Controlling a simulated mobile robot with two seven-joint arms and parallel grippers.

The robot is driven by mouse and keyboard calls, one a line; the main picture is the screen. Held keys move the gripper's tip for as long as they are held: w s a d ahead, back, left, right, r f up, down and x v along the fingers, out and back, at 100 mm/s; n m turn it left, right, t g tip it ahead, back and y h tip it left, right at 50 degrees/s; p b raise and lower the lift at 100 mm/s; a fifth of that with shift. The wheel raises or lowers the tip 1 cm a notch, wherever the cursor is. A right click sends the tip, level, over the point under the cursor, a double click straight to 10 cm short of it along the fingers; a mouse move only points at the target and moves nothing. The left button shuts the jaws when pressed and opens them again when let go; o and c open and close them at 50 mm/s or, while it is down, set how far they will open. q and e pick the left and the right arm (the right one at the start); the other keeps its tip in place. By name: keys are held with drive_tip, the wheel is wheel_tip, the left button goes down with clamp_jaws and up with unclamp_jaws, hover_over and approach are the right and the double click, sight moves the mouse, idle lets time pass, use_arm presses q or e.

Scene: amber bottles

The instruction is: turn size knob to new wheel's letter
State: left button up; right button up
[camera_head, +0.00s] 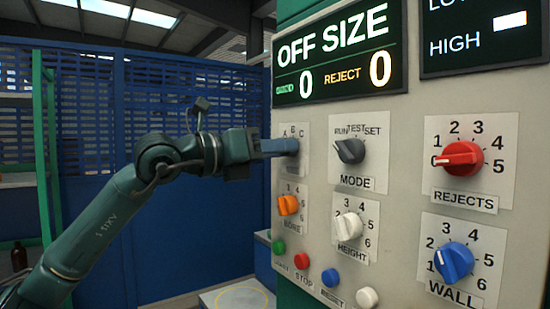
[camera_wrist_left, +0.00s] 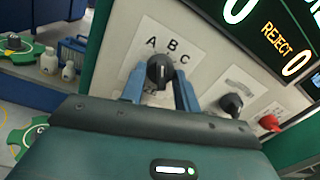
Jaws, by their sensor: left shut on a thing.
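The black size knob (camera_wrist_left: 160,71) sits on a white plate lettered A, B and C (camera_wrist_left: 171,45) on the control panel. My left gripper (camera_wrist_left: 160,88) is shut on this knob, one blue-grey finger on each side. I cannot tell for certain which letter the pointer faces. In the head view the left gripper (camera_head: 289,147) reaches the panel from the left and its fingers hide the knob. In the wrist view a green wheel (camera_wrist_left: 20,140) at the lower left bears a letter that looks like C. My right gripper is not in view.
The mode knob (camera_head: 350,150) is close to the right of my gripper, the orange knob (camera_head: 288,205) just below. Further right are the height (camera_head: 348,225), red rejects (camera_head: 459,158) and blue wall (camera_head: 454,262) knobs. The display (camera_head: 338,55) reads OFF SIZE.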

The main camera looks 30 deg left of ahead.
use_arm(q)
drive_tip(key=n+b, duration=0.1)
drive_tip(key=n, duration=0.2)
idle(0.5)
drive_tip(key=o, duration=1)
drive_tip(key=shift+s, duration=0.1)
